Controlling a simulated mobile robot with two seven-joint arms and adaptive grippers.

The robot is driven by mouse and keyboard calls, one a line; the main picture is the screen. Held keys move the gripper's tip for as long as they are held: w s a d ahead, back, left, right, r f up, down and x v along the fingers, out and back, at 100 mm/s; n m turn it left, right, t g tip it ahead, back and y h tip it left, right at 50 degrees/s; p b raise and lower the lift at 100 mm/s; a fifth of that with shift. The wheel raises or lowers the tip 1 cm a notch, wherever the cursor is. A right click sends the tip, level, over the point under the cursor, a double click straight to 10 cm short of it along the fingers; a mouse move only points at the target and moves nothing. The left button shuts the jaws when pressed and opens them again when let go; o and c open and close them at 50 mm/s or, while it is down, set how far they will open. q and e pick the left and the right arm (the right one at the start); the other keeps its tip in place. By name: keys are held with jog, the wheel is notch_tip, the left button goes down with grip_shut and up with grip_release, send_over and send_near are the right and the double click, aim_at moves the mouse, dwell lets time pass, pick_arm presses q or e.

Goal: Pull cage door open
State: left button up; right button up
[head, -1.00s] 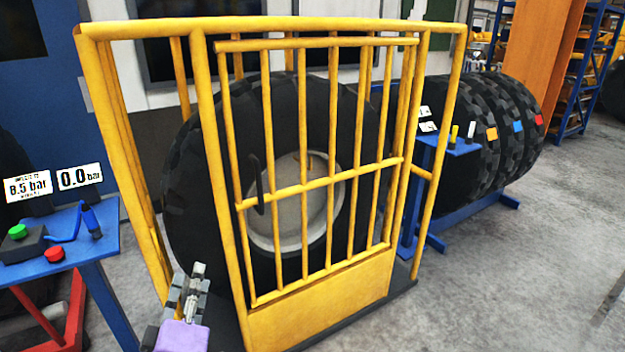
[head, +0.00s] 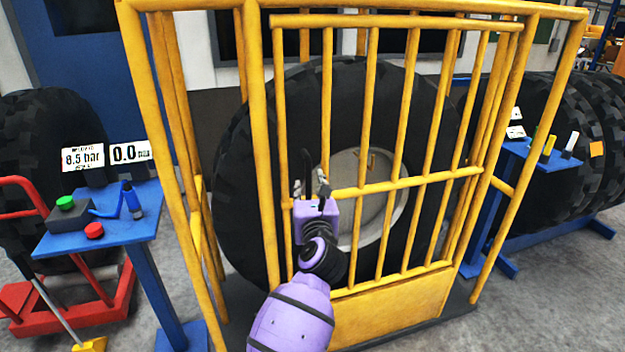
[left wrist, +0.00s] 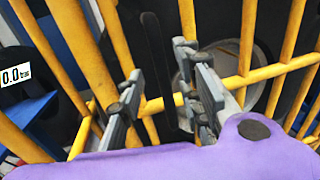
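The yellow barred cage door (head: 390,310) is shut in its yellow frame, in front of a large black tyre (head: 240,190) with a pale rim. A dark upright handle (head: 307,160) is on the door's left side, partly hidden by my gripper. My left gripper (head: 311,186) is at the handle's height, in front of the door's middle rail. In the left wrist view my left gripper (left wrist: 160,72) has its fingers apart, with the dark handle (left wrist: 158,65) showing between them. Whether they touch it is unclear. My right gripper is out of view.
A blue table (head: 135,220) with green and red buttons stands left of the cage, beside a red trolley (head: 80,305). A small blue stand (head: 550,157) and more tyres (head: 590,130) are on the right. Grey floor is clear at the lower right.

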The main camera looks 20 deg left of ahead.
aim_at(309, 181)
pick_arm(q)
jog(key=shift+x, duration=2.3)
jog(key=shift+d, duration=0.1)
grip_shut()
jog(key=shift+f, duration=0.1)
